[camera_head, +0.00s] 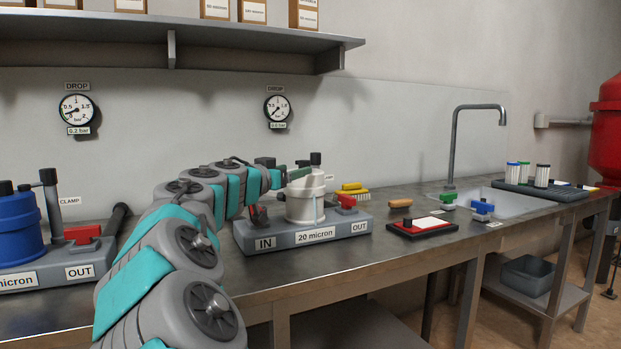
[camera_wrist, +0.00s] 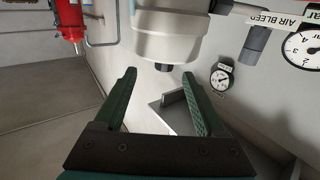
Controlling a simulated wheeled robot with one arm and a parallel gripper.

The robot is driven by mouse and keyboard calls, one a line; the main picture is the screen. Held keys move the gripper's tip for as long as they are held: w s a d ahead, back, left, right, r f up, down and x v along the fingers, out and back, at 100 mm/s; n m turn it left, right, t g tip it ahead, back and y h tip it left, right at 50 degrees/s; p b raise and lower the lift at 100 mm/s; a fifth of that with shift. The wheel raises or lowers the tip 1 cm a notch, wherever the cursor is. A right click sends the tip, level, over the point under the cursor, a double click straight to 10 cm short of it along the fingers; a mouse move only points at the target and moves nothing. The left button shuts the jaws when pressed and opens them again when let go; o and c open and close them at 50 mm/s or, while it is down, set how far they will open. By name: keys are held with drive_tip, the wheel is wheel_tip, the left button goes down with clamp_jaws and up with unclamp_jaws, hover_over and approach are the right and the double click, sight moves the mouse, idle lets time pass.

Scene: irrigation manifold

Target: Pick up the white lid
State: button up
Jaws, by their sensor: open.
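The white lid (camera_head: 308,182) sits on top of the white filter housing (camera_head: 304,210), on the grey "20 micron" base. In the wrist view, which looks upside down, the lid (camera_wrist: 166,46) fills the top middle with a small dark knob (camera_wrist: 163,67) on it. My gripper (camera_head: 292,176) is at the lid's height, by its left and near side. In the wrist view my gripper (camera_wrist: 159,73) is open, its green fingers pointing toward the lid and nothing held between them. I cannot tell whether a finger touches the lid. My fingers hide part of it.
A blue filter housing (camera_head: 18,228) is at the far left. A yellow brush (camera_head: 353,190), a black-and-red tray (camera_head: 422,227) and a sink (camera_head: 500,202) lie to the right. A shelf (camera_head: 120,28) overhangs the bench.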

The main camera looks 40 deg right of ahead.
sight(301, 165)
drive_tip(key=shift+w+p+x, duration=0.15)
drive_tip(key=shift+p+x, duration=0.35)
drive_tip(key=shift+x, duration=1.45)
drive_tip(key=shift+w+p+x, duration=0.2)
drive_tip(key=shift+p+x, duration=0.25)
drive_tip(key=shift+x, duration=1.5)
drive_tip(key=shift+a+r, duration=0.15)
drive_tip(key=shift+r, duration=0.05)
clamp_jaws()
